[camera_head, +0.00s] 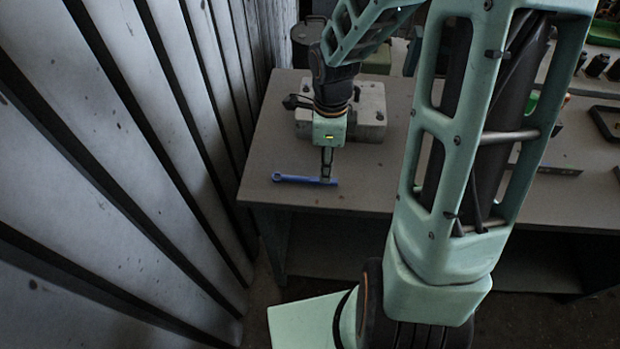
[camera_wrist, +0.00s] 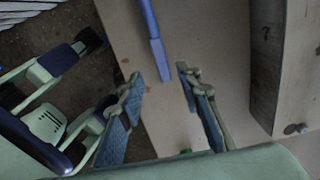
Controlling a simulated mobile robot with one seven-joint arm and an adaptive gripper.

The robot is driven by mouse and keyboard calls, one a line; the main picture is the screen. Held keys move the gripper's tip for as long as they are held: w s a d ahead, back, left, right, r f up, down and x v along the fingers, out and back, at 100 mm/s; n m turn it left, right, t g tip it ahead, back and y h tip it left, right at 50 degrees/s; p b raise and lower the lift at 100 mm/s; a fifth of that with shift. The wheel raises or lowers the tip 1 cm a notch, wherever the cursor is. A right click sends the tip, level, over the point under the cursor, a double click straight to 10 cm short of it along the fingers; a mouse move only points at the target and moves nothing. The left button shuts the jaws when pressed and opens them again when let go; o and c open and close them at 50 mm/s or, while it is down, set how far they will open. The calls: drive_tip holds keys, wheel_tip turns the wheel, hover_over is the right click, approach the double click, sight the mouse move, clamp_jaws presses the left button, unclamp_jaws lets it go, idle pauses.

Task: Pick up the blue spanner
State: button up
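The blue spanner (camera_head: 295,179) lies flat on the grey table near its front edge, with its ring end to the left. My gripper (camera_head: 327,176) points down at the spanner's right end. In the wrist view the spanner (camera_wrist: 154,38) runs down from the top edge, and its near end shows in the gap between my two fingertips (camera_wrist: 160,76). The fingers are apart, with visible space on both sides of the spanner. I cannot tell how high the fingertips are above the table.
A grey block-like housing (camera_head: 369,112) stands on the table (camera_head: 262,150) just behind my gripper. Ribbed metal wall panels (camera_head: 130,150) rise close on the left. A dark frame (camera_head: 606,125) lies at the far right. The table in front of the housing is mostly clear.

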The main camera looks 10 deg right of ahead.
sight(305, 179)
drive_tip(key=shift+w+a+f, duration=0.1)
drive_tip(key=shift+a+f, duration=0.1)
drive_tip(key=shift+f, duration=0.65)
drive_tip(key=shift+w+a+f, duration=0.15)
drive_tip(key=shift+f, duration=0.75)
drive_tip(key=shift+w+a+f, duration=0.1)
drive_tip(key=shift+a+f, duration=0.1)
drive_tip(key=shift+f, duration=0.65)
clamp_jaws()
